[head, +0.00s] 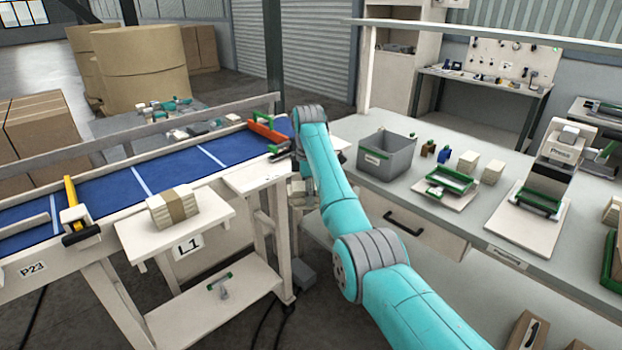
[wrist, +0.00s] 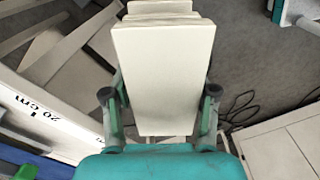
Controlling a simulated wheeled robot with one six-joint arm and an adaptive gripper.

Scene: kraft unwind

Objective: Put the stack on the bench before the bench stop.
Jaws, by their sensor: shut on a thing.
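My gripper (wrist: 160,98) is shut on a pale cream stack (wrist: 163,75) of flat pieces, with one finger against each side in the wrist view. In the head view my gripper (head: 303,180) is between the blue conveyor and the grey bench (head: 400,195), partly hidden by my arm. The held stack shows only as a small pale patch under it, apart from the bench. I cannot tell which thing is the bench stop.
A banded stack (head: 172,207) sits on the L1 stand (head: 135,238) at left. The bench carries a grey bin (head: 386,156), small pale blocks (head: 493,172), a green-framed tray (head: 448,184) and a press (head: 545,175). The bench's front edge near my arm is clear.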

